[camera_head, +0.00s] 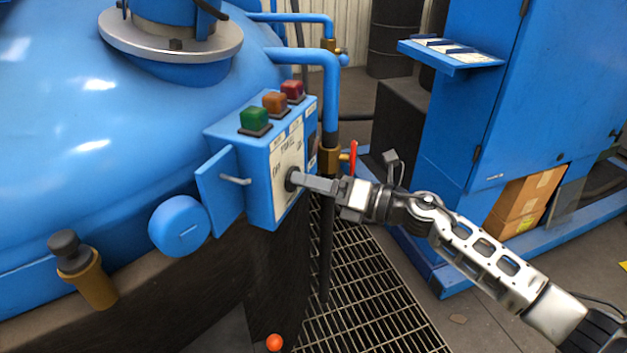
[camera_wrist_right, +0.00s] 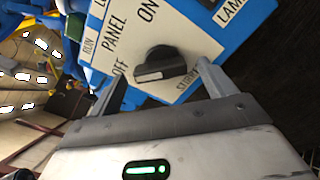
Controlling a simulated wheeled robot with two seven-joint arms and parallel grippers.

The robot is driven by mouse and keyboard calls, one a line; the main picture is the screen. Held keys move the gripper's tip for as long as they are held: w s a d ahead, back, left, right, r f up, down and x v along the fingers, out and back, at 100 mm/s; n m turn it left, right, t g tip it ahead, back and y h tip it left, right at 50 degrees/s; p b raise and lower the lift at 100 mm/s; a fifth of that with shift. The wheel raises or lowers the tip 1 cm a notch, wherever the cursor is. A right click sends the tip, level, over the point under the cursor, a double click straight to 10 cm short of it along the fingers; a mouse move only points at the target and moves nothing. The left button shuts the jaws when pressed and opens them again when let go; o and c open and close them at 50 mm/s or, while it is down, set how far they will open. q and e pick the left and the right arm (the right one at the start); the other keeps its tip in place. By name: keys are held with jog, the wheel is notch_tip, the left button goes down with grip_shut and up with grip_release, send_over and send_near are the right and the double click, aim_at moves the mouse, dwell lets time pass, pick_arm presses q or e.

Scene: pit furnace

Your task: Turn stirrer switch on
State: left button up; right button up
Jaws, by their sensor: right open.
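The stirrer switch is a black rotary knob (camera_wrist_right: 162,66) on a white label plate; in the head view the knob (camera_head: 291,179) is partly covered by my right gripper. Its pale mark lies on the end nearer the word OFF; ON is printed at the upper side. A partly visible label beginning "STIRR" is beside it. My right gripper (camera_head: 310,184) is at the panel face. In the wrist view the right gripper (camera_wrist_right: 157,78) is open, its fingers on either side of the knob; contact cannot be told. My left gripper is out of view.
A pipe with a red-handled valve (camera_head: 353,158) is close right of the box, near my gripper. Floor grating (camera_head: 370,310) lies below.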

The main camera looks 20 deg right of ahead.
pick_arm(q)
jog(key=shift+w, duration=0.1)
pick_arm(e)
jog(key=shift+w+a, duration=0.2)
jog(key=shift+a, duration=0.05)
jog(key=c, duration=1)
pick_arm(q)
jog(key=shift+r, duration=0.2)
